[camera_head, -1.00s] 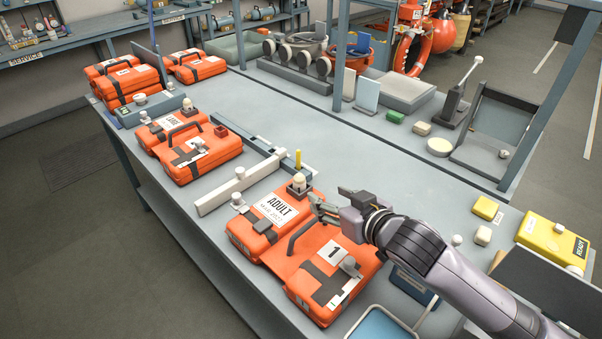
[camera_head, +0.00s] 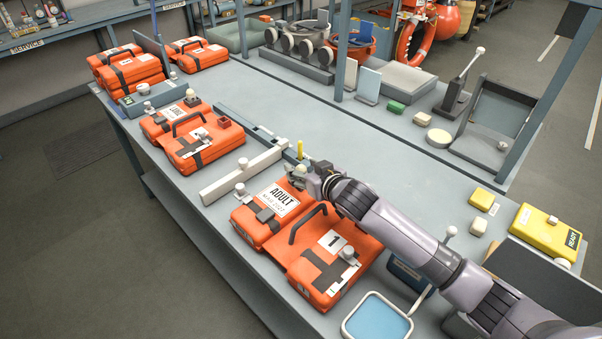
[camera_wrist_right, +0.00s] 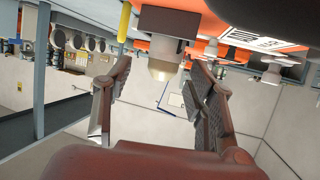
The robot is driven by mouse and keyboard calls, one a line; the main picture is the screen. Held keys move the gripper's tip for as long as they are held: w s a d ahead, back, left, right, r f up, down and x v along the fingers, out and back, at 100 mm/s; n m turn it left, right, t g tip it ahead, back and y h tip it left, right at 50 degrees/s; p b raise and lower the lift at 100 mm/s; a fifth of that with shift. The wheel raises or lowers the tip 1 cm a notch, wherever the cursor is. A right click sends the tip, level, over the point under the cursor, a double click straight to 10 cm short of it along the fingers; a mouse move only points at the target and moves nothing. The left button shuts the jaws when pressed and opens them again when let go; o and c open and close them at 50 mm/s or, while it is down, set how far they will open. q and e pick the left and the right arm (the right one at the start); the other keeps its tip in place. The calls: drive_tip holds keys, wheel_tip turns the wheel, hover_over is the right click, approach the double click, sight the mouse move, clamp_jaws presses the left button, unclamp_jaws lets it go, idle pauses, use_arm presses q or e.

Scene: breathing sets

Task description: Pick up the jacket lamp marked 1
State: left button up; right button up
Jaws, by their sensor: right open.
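The orange jacket (camera_head: 325,265) with a white label 1 lies folded beside its ADULT-labelled part (camera_head: 280,197) on the bench. A small lamp (camera_head: 298,171) with a cream dome stands at the back of the ADULT part, partly hidden by my right gripper (camera_head: 308,182). The right wrist view shows the lamp's cream dome (camera_wrist_right: 165,69) and dark square base between the directions of my open fingers (camera_wrist_right: 160,108), with nothing gripped. I cannot read a mark on the lamp. My left gripper is not in view.
A white bar (camera_head: 243,172) and a yellow peg (camera_head: 300,149) stand close behind the jacket. More orange jackets (camera_head: 205,147) lie to the left. A blue tray (camera_head: 377,318) is at the front. The bench's middle is clear.

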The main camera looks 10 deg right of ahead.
drive_tip(key=shift+x, duration=0.85)
drive_tip(key=shift+s, duration=0.1)
clamp_jaws()
